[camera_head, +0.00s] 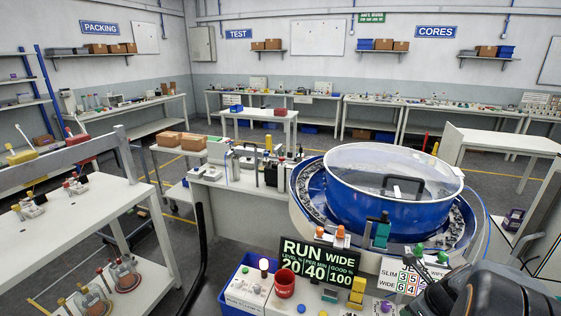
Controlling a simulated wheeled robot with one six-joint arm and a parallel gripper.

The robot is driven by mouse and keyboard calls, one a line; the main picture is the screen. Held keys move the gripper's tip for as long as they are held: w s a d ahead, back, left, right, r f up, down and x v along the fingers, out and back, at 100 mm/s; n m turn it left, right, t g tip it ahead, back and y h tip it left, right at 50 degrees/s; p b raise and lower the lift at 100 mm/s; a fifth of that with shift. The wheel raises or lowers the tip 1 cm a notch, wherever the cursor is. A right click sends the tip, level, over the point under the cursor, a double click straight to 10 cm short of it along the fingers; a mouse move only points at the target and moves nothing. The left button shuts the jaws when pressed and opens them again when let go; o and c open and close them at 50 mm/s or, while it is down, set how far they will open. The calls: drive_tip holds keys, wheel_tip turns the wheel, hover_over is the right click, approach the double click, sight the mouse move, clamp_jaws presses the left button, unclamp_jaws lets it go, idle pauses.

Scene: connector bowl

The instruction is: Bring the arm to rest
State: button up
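My arm comes in at the lower right as a dark grey mass. My gripper (424,262) points up and left from it, in front of a white card with numbers and just before the blue bowl feeder (385,215). Its dark fingers are small and partly lost against the card and the arm. I cannot tell whether they are apart or shut, or whether anything is between them.
A RUN WIDE display (317,262) stands left of my gripper. A red cup (284,284), a yellow block (357,290) and a blue bin (240,285) are at the front.

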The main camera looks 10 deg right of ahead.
drive_tip(key=s+a+r+n, duration=0.1)
drive_tip(key=a+r+n, duration=0.4)
drive_tip(key=a+n, duration=0.5)
drive_tip(key=s+a+r+n+h, duration=0.1)
drive_tip(key=a+r+n, duration=0.4)
drive_tip(key=n, duration=1.6)
drive_tip(key=a, duration=0.5)
drive_tip(key=shift+r, duration=0.35)
drive_tip(key=shift+a, duration=0.1)
